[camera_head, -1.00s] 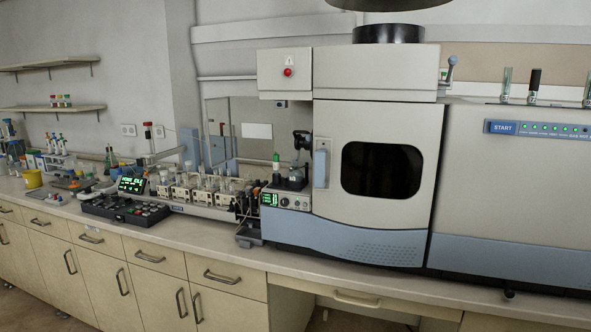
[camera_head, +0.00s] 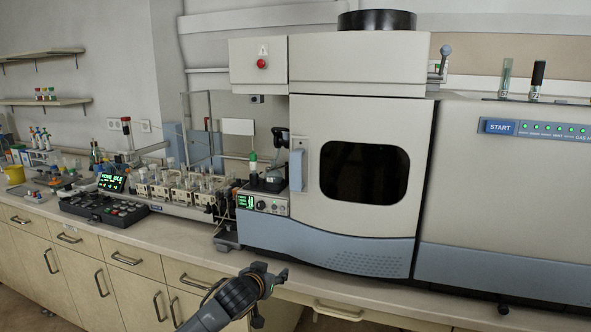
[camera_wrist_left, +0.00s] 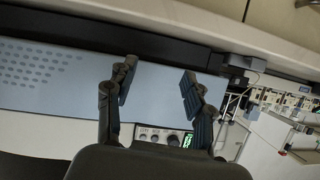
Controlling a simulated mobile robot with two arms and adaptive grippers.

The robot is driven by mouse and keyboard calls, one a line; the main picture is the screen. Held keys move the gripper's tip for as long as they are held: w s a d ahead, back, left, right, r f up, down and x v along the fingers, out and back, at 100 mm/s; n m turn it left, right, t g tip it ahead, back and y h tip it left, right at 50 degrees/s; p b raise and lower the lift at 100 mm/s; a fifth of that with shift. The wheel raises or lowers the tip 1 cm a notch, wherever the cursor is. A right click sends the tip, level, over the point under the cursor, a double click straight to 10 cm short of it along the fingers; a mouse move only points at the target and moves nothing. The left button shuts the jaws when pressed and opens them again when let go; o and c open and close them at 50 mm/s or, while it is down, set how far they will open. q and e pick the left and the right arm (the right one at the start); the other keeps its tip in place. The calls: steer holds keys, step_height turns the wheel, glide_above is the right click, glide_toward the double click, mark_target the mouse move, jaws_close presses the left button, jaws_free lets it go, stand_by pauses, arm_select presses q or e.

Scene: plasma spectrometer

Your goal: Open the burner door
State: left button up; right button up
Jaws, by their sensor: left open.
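The burner door (camera_head: 315,215) is a pale panel with a dark rounded window (camera_head: 364,172) on the front of the spectrometer. It looks shut. Its blue-grey upright handle (camera_head: 297,170) is at the door's left edge. My left gripper (camera_head: 278,275) is low in front of the bench edge, below the door and apart from the handle. In the left wrist view its two fingers (camera_wrist_left: 157,84) are spread with nothing between them. Behind them is the spectrometer's blue-grey lower panel (camera_wrist_left: 60,85). My right gripper does not show.
A small control box with a green display (camera_head: 262,203) stands left of the door, and also shows in the left wrist view (camera_wrist_left: 165,138). Sample vials and a black keypad tray (camera_head: 100,208) are farther left. The bench edge (camera_head: 190,263) runs below the instrument.

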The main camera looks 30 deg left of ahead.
arm_select(q)
steer(key=s+d+r+t, duration=0.2)
steer(key=d+r+t, duration=0.1)
steer(key=r, duration=1.5)
steer(key=t, duration=0.2)
glide_toward(294, 169)
steer(key=p+x, duration=0.4)
steer(key=x, duration=0.5)
steer(key=shift+w, duration=0.2)
steer(key=shift+w+a, duration=0.15)
steer(key=shift+w, duration=0.45)
steer(key=shift+f, duration=0.1)
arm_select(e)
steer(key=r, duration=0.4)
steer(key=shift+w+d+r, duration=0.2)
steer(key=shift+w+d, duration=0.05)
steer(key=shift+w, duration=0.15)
arm_select(q)
steer(key=shift+c, duration=0.6)
jaws_close()
